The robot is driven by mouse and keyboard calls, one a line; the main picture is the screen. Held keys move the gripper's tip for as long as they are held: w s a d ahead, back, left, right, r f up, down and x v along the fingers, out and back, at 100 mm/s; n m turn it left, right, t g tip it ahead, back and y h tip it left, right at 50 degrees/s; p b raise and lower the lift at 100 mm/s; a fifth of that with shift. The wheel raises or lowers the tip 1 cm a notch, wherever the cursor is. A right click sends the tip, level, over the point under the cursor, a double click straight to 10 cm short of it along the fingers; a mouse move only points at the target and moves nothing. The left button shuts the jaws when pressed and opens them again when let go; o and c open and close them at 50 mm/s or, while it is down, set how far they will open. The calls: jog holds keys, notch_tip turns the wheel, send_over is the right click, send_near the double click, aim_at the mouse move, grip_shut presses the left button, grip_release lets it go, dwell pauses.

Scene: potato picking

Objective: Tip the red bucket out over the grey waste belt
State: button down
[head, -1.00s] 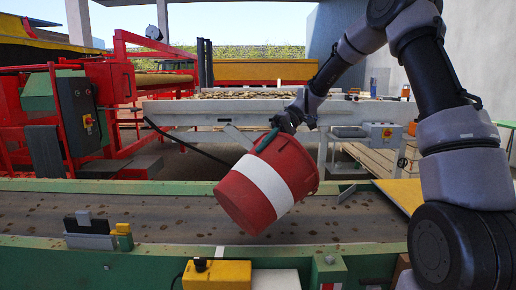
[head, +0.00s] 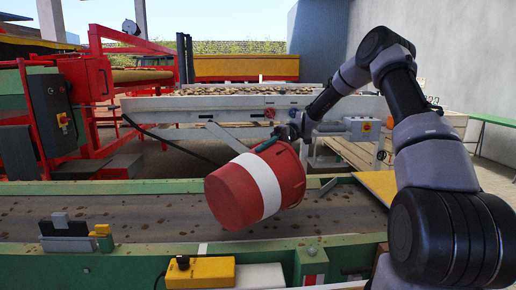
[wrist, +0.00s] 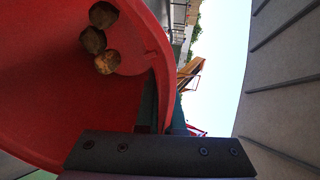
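The red bucket (head: 234,192) with a white band hangs in the air over the near grey belt (head: 140,213). It lies tilted far over, base to the lower left and mouth to the right. My gripper (head: 277,142) is shut on the bucket's rim side, where a dark green piece shows. In the wrist view my gripper (wrist: 155,140) is at the red rim (wrist: 150,40). Potatoes or clods (wrist: 103,40) lie inside the bucket against its wall. The rest of the bucket's inside is partly out of view.
The near belt has green side rails (head: 120,266) and scattered brown bits. A yellow box (head: 200,271) and a black-and-grey device (head: 66,230) stand along its near rail. A second conveyor (head: 200,105) with potatoes runs behind. Red machinery (head: 92,80) stands at left.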

jog(key=shift+w+d+f+g+y, duration=0.4)
jog(key=shift+w+d+f+y, duration=0.1)
jog(key=shift+w+d+f, duration=0.35)
jog(key=shift+w+d+r+g+y, duration=0.2)
jog(key=shift+w+d+g+y, duration=0.1)
jog(key=shift+w+d, duration=0.3)
jog(key=shift+w+d+r+g+y, duration=0.2)
jog(key=shift+w+d+y, duration=0.15)
jog(key=shift+d, duration=0.45)
jog(key=shift+w+d+r+g+y, duration=0.15)
jog(key=shift+w+d+g+y, duration=0.35)
jog(key=shift+w+d, duration=0.55)
jog(key=shift+s+d, duration=0.1)
jog(key=shift+r, duration=0.5)
jog(key=shift+r, duration=2)
